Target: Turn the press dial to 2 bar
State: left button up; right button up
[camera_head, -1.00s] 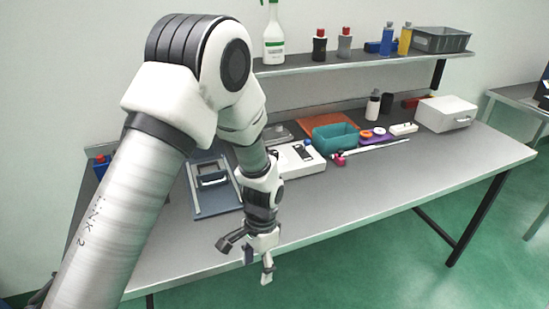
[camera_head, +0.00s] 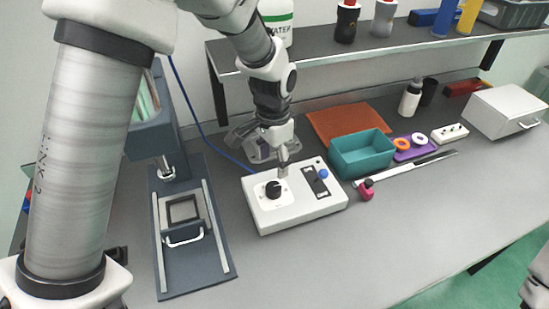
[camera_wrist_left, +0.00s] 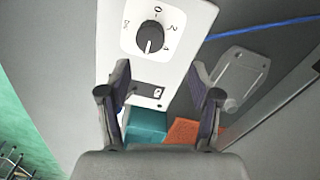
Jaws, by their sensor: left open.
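The press dial (camera_head: 273,190) is a black round knob on a white control box (camera_head: 300,213). My left gripper (camera_head: 263,158) is above the back of the control box, close to the dial. It also shows in the left wrist view (camera_wrist_left: 160,88), with its two fingers apart and empty, and the dial beyond them. My right gripper is not in view.
The dark press (camera_head: 157,140) with its sliding frame stands left of the box. A blue button (camera_head: 323,173) and a dark slider panel (camera_head: 316,182) are on the box. The front table is clear.

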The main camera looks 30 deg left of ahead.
aim_at(273, 187)
pick_arm(q)
jog(key=shift+s+d+f, duration=0.2)
jog(key=shift+s+f, duration=0.1)
jog(key=shift+s+d+f+p, duration=0.15)
jog(key=shift+s+d+f, duration=0.1)
jog(key=shift+s+f, duration=0.3)
jog(key=shift+s+d+f+p, duration=0.15)
jog(key=shift+s+d+f, duration=0.15)
jog(key=shift+f, duration=0.3)
jog(key=f, duration=0.2)
jog(key=w+a+f, duration=0.1)
jog(key=f, duration=0.1)
jog(key=shift+w+f, duration=0.1)
jog(key=shift+d, duration=0.1)
jog(key=shift+s+d+r, duration=0.1)
jog(key=shift+s+r, duration=0.15)
jog(key=shift+s, duration=0.05)
jog(key=shift+c, duration=0.9)
jog(key=c, duration=0.6)
jog(key=shift+f, duration=0.1)
jog(key=c, duration=0.4)
